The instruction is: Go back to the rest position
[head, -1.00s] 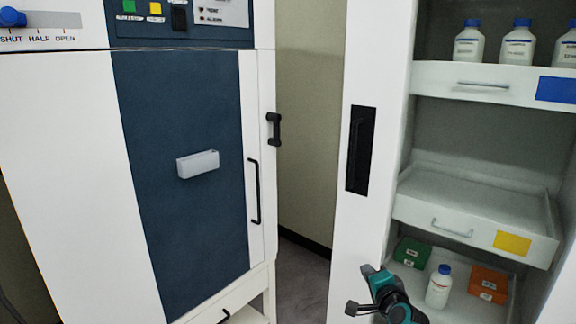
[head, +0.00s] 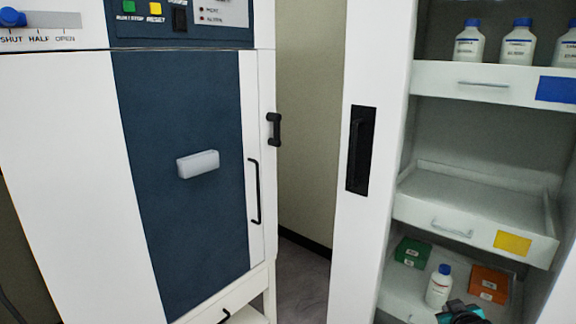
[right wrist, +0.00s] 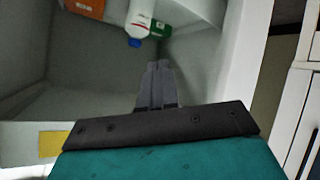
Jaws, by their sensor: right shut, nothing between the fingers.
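My right gripper (right wrist: 158,68) is shut and empty in the right wrist view, with its two fingers together. It points toward the shelf cabinet. In the head view only a dark and teal part of my right arm shows at the bottom edge, in front of the lowest shelf; the fingers cannot be made out there. A white bottle with a blue cap (head: 439,286) stands on that shelf, apart from the fingers, and it also shows in the right wrist view (right wrist: 139,18). My left gripper is not in view.
A green box (head: 413,252) and an orange box (head: 488,284) flank the bottle. Above are an empty drawer (head: 470,192) with a yellow label and a shelf of several bottles. The freeze dryer (head: 180,190) stands at left, its door shut. A floor gap lies between.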

